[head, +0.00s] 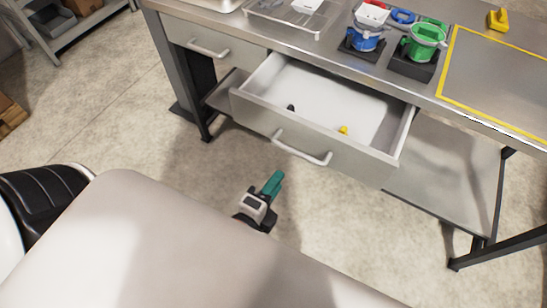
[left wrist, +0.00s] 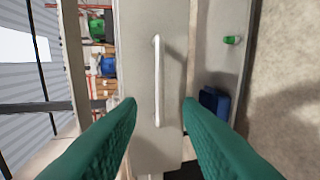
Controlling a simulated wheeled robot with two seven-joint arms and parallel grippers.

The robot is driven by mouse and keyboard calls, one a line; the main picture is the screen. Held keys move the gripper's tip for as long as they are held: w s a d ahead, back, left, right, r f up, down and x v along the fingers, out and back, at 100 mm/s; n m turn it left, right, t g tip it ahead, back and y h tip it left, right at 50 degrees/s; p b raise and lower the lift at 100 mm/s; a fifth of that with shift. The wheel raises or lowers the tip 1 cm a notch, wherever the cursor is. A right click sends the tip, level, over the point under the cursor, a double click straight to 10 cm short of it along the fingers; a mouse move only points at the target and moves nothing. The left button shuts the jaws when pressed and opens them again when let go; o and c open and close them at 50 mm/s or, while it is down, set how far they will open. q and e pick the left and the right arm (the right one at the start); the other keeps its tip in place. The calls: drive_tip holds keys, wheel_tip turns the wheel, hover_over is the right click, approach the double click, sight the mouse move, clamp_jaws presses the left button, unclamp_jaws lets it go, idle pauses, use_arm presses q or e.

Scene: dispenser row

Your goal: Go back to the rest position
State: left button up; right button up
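My left gripper (head: 274,180), with teal fingers, is in front of the workbench, below the open drawer (head: 250,119) in the head view. The left wrist view shows its two fingers (left wrist: 160,104) spread apart with nothing between them. The drawer's bar handle (head: 301,149) lies ahead of the fingers, and it also shows in the left wrist view (left wrist: 157,80). The handle looks clear of the fingers. The drawer holds a small black item (head: 291,108) and a small yellow item (head: 343,130). My right gripper is not in view.
Blue (head: 366,39) and green (head: 423,42) dispensers stand on the bench, beside a yellow-outlined area (head: 495,75). A closed drawer (head: 213,43) is at left. A lower shelf (head: 440,185) runs under the bench. Floor in front is clear.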

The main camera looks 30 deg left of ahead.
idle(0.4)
use_arm(q)
drive_tip(key=s+f+n+g, duration=0.3)
drive_tip(key=f, duration=1)
drive_tip(key=s+f+n+g, duration=0.2)
drive_tip(key=f+n+g, duration=0.15)
drive_tip(key=f, duration=0.95)
drive_tip(key=s+a+f+n+g+p, duration=0.1)
drive_tip(key=s+a+f+n+g, duration=0.3)
drive_tip(key=s+f, duration=0.5)
drive_tip(key=s+a+f+n+g, duration=0.4)
drive_tip(key=s+f+n, duration=0.1)
drive_tip(key=s+f, duration=0.5)
drive_tip(key=shift+s+a+f+y+p, duration=0.2)
drive_tip(key=shift+a+y+p, duration=0.1)
drive_tip(key=shift+p, duration=0.05)
